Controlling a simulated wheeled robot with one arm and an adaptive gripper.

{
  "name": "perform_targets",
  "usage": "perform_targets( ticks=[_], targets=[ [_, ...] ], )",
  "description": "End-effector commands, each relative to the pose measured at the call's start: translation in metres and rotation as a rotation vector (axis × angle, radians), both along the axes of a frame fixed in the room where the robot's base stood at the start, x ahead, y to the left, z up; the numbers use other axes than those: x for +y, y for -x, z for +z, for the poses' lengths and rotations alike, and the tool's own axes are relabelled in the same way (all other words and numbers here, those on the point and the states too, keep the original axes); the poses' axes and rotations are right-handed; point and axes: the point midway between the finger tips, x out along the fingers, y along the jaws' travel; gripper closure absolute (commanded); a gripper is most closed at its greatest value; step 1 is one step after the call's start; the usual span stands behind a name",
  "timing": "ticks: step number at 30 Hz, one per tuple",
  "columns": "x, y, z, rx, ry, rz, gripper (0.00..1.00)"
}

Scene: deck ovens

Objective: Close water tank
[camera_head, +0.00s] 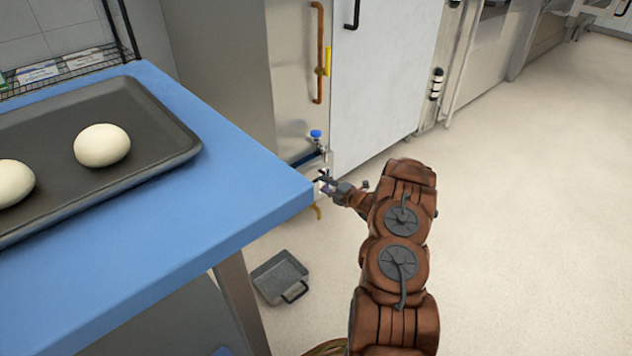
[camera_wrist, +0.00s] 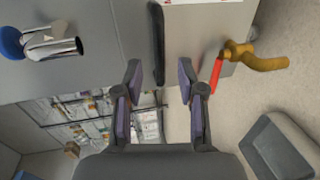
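A pale box-like unit (camera_wrist: 205,30), which may be the water tank, shows in the wrist view ahead of my gripper (camera_wrist: 158,70). A black bar-like edge (camera_wrist: 157,45) runs along its side, in line with the gap between my fingers. A brass spout with a red lever (camera_wrist: 216,72) sits at its lower right. My fingers are apart with nothing between them. In the head view my gripper (camera_head: 327,182) is low at the oven side, below the blue-knobbed tap (camera_head: 316,134), and hides most of the tank area. I cannot tell whether it touches anything.
A blue table (camera_head: 240,170) with a dark dough tray (camera_head: 160,165) stands left of my arm, its corner close to my gripper. A grey pan (camera_head: 280,274) lies on the floor below. The floor to the right is clear.

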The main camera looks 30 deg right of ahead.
Motion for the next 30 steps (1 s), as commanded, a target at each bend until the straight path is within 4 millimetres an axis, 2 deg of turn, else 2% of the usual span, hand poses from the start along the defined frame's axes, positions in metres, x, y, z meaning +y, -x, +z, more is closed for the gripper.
perform_targets(
  ticks=[3,10,15,23,30],
  targets=[
    [0.004,-0.019,-0.007,-0.001,0.001,0.002,0.61],
    [0.005,-0.044,-0.011,0.001,0.001,-0.003,0.61],
    [0.006,-0.052,-0.012,0.001,0.000,-0.004,0.61],
    [0.006,-0.053,-0.011,0.000,-0.001,-0.004,0.61],
    [0.006,-0.053,-0.011,0.000,-0.001,-0.004,0.85]
  ],
)
